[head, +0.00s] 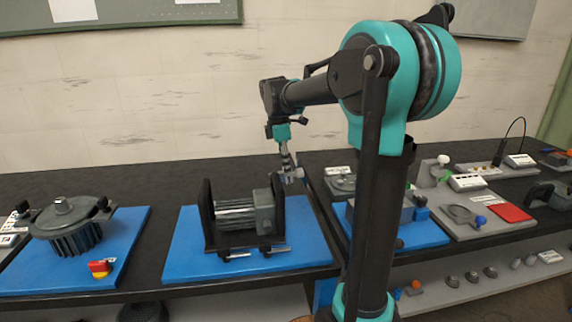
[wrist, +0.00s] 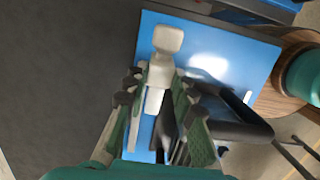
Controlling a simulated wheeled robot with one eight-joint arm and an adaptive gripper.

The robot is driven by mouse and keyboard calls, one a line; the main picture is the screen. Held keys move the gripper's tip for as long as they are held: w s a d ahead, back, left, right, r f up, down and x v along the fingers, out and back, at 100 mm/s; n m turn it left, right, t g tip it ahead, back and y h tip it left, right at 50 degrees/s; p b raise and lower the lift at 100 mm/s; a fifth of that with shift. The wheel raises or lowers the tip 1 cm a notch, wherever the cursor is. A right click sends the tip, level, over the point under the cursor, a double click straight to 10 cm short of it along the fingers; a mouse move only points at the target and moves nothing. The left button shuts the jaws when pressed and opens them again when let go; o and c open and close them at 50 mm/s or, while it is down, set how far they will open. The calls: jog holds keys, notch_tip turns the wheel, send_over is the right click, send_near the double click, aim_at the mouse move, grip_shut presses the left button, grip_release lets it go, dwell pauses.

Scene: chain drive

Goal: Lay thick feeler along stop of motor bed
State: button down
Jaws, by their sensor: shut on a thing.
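My gripper (head: 289,172) hangs above the back right part of a blue board (head: 185,260), near the right end of a grey motor. In the wrist view, my gripper (wrist: 160,82) is shut on a pale, narrow piece with a wider rounded end (wrist: 168,39), which looks like the thick feeler. The grey motor (head: 264,212) sits between two black upright plates on a low black frame (head: 228,256), which may be the motor bed. I cannot make out the stop. Whether the feeler touches anything below is not clear.
A finned dark motor (head: 75,236) and a red-yellow switch (head: 100,268) stand on another blue board at left. A grey fixture with a red pad (head: 511,212) is at right. My arm hides part of the bench. The dark bench (head: 150,185) behind is clear.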

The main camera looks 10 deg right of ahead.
jog(key=shift+f, duration=4.25)
jog(key=c, duration=1.2)
grip_release()
jog(key=r, duration=0.4)
jog(key=a+r, duration=0.1)
jog(key=r, duration=0.7)
jog(key=shift+a, duration=0.3)
